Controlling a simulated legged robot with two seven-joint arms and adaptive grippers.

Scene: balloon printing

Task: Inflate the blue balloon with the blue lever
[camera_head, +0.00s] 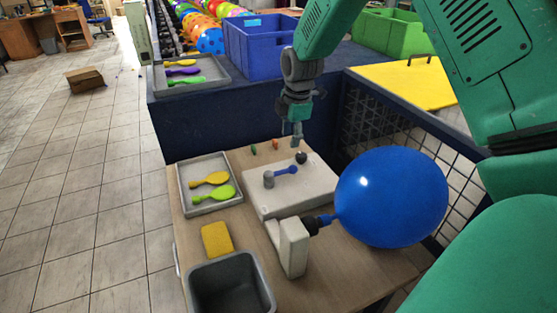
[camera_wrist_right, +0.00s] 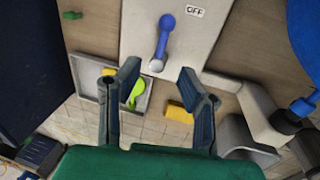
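The blue balloon (camera_head: 390,197) is large, round and inflated, on the dark nozzle (camera_head: 312,226) at the right of the small table. Part of it shows at the right edge of the wrist view (camera_wrist_right: 306,40). The blue lever (camera_head: 286,170) lies on top of the pale machine base (camera_head: 300,192); it also shows in the wrist view (camera_wrist_right: 165,36), beyond my fingertips, near an "OFF" label. My right gripper (camera_head: 297,140) is above the far side of the machine. In the wrist view its two fingers (camera_wrist_right: 158,72) are spread with nothing between them. My left gripper is not in view.
A mesh fence (camera_head: 400,130) borders the table behind the balloon. Blue (camera_head: 262,52) and green (camera_head: 392,34) crates stand behind.

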